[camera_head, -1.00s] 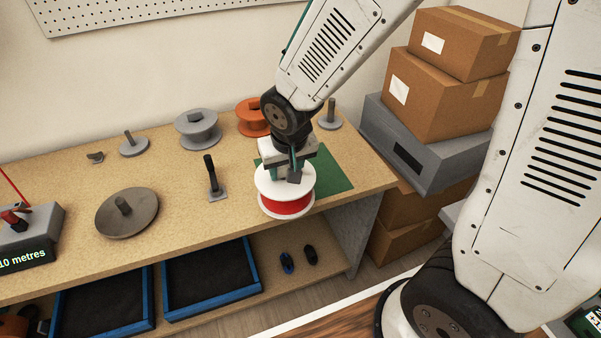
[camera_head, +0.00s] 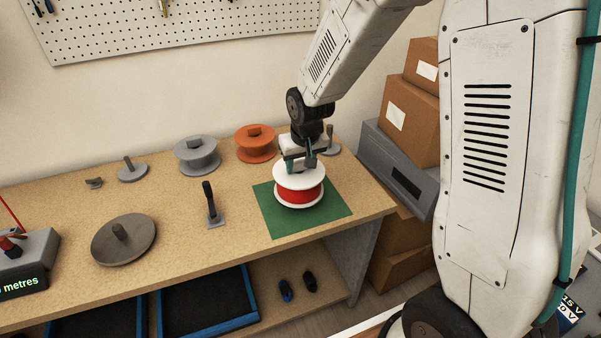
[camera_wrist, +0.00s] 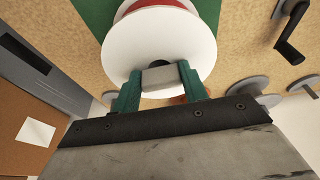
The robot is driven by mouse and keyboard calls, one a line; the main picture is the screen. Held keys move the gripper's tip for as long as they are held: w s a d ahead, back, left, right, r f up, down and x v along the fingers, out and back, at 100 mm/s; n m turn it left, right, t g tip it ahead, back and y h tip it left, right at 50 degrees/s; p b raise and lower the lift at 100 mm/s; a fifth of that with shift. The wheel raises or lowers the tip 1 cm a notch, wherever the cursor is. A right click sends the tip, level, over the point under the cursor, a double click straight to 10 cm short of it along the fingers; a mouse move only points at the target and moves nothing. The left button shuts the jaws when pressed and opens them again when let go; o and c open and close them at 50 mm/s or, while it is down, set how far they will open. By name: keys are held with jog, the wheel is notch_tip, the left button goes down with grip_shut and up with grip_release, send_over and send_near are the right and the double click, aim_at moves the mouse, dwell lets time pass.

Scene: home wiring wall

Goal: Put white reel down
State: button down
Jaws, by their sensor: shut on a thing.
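The white reel (camera_head: 299,173) has white flanges and a red winding between them. It is upright over the green mat (camera_head: 318,214) on the workbench. I cannot tell whether its lower flange touches the mat. My gripper (camera_head: 300,160) is above the reel and shut on its top hub. In the wrist view the green fingers of my gripper (camera_wrist: 159,88) close on a grey block at the reel's upper flange (camera_wrist: 160,45). The reel hides part of the mat.
An orange reel (camera_head: 256,146) and a grey reel (camera_head: 197,157) stand behind to the left. A grey post on a base (camera_head: 213,208) and a dark disc (camera_head: 124,240) are on the bench (camera_head: 180,240). Boxes (camera_head: 410,115) stand at the right.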

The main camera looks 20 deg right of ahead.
jog(key=shift+s+x, duration=0.15)
jog(key=shift+x, duration=0.75)
jog(key=shift+s+x, duration=0.2)
jog(key=shift+x, duration=0.65)
jog(key=shift+d+f, duration=0.1)
jog(key=shift+f, duration=0.15)
jog(key=c, duration=0.8)
grip_release()
jog(key=shift+o, duration=0.2)
jog(key=shift+r, duration=0.1)
jog(key=v, duration=1.2)
jog(key=s+d+r, duration=0.1)
jog(key=s+r, duration=0.2)
jog(key=s, duration=0.6)
jog(key=s+d+r+g, duration=0.1)
jog(key=s+r, duration=0.3)
jog(key=s, duration=0.6)
jog(key=s+r+g, duration=0.1)
jog(key=s+r, duration=0.3)
jog(key=s, duration=0.5)
jog(key=shift+s+d+r, duration=0.2)
jog(key=shift+d, duration=0.2)
